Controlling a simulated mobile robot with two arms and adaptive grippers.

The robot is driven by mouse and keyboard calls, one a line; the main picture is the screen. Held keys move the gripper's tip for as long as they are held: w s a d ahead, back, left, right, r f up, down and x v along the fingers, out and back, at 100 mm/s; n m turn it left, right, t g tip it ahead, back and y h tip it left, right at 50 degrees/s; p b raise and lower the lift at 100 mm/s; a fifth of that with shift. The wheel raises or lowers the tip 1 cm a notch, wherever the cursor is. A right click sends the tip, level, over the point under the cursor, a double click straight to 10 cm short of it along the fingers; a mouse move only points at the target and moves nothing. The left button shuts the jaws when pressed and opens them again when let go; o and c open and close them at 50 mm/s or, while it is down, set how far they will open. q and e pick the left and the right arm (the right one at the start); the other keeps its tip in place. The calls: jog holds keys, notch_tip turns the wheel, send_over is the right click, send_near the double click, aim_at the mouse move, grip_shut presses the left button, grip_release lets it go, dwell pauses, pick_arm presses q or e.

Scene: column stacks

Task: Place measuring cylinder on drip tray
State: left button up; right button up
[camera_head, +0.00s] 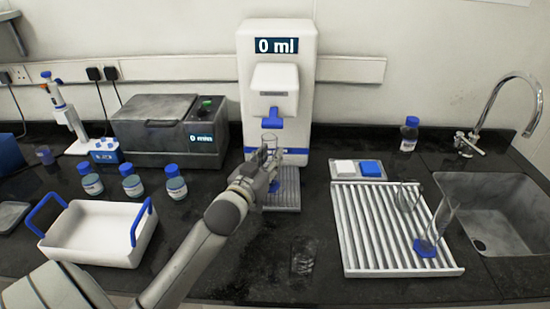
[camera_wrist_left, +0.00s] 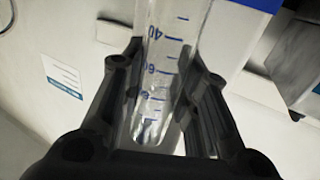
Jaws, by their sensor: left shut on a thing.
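The clear measuring cylinder (camera_head: 270,143) is upright under the white dispenser's blue nozzle. My left gripper (camera_head: 270,163) is shut around its body; the fingers hide its middle. A blue base piece (camera_head: 274,187) shows just below the gripper, over the drip tray (camera_head: 289,199). I cannot tell whether the base touches the tray. In the left wrist view the graduated cylinder (camera_wrist_left: 158,75) stands between the dark fingers (camera_wrist_left: 160,105). The grey slatted drip tray lies in front of the dispenser. My right gripper is not in view.
The dispenser (camera_head: 304,110) reads 0 ml. A drying rack (camera_head: 358,245) at right holds a glass beaker and another blue-based cylinder (camera_head: 427,247). A clear glass (camera_head: 303,256) stands on the front counter. A white blue-handled carrier (camera_head: 95,250) and several blue-capped bottles are at left.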

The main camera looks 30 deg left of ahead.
pick_arm(q)
jog(key=w, duration=0.2)
jog(key=shift+w+a+r, duration=0.1)
jog(key=shift+w+a, duration=0.15)
jog(key=shift+w, duration=0.45)
notch_tip(320, 180, down, 4)
jog(key=shift+r+p, duration=0.15)
jog(key=shift+p, duration=0.35)
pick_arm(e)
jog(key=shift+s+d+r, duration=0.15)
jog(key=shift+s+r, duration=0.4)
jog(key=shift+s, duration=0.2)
pick_arm(q)
jog(key=o, duration=1.1)
jog(key=shift+c, duration=0.2)
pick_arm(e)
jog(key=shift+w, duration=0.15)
